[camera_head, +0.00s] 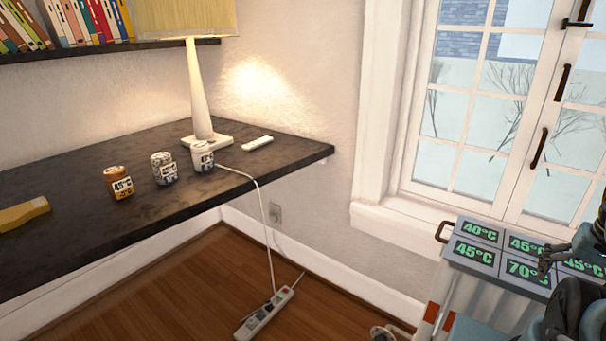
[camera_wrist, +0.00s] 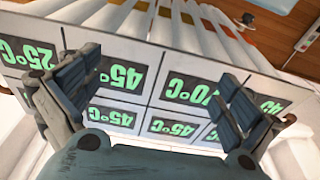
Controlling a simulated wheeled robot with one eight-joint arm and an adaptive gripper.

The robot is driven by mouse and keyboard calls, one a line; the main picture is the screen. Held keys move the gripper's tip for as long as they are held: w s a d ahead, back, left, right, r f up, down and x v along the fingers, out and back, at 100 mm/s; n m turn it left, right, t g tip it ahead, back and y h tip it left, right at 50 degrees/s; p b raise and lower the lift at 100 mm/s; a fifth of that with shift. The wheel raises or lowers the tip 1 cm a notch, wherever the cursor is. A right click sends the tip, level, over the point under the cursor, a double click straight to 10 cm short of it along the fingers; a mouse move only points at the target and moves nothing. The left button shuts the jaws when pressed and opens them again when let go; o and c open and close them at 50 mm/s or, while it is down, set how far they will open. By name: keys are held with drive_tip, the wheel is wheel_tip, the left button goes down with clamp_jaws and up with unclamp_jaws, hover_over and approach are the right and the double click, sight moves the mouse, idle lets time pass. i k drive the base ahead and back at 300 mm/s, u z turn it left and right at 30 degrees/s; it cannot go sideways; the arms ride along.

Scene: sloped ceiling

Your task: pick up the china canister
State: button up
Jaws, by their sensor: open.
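Three small jars stand upright in a row on the dark desk (camera_head: 75,165) in the head view. One is orange-brown (camera_head: 118,183), one has a blue-grey and white pattern like china (camera_head: 163,168), and one is white (camera_head: 203,157). The patterned one, in the middle, looks most like the china canister. Each bears a dark-lettered label. My gripper (camera_wrist: 152,95) is open and empty in the wrist view, over panels with green temperature readings. It is at the lower right in the head view, far from the jars.
A lamp (camera_head: 197,90) stands behind the jars, with a white remote-like object (camera_head: 257,142) to its right. A yellow object (camera_head: 23,213) lies at the desk's left. A panel-topped radiator (camera_head: 476,252) stands under the window. A power strip (camera_head: 266,313) and cord lie on the floor.

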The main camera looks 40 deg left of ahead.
sight(203, 159)
drive_tip(key=u, duration=2.55)
drive_tip(key=k, duration=0.4)
drive_tip(key=u, duration=0.35)
drive_tip(key=i, duration=1.2)
drive_tip(key=z, duration=0.5)
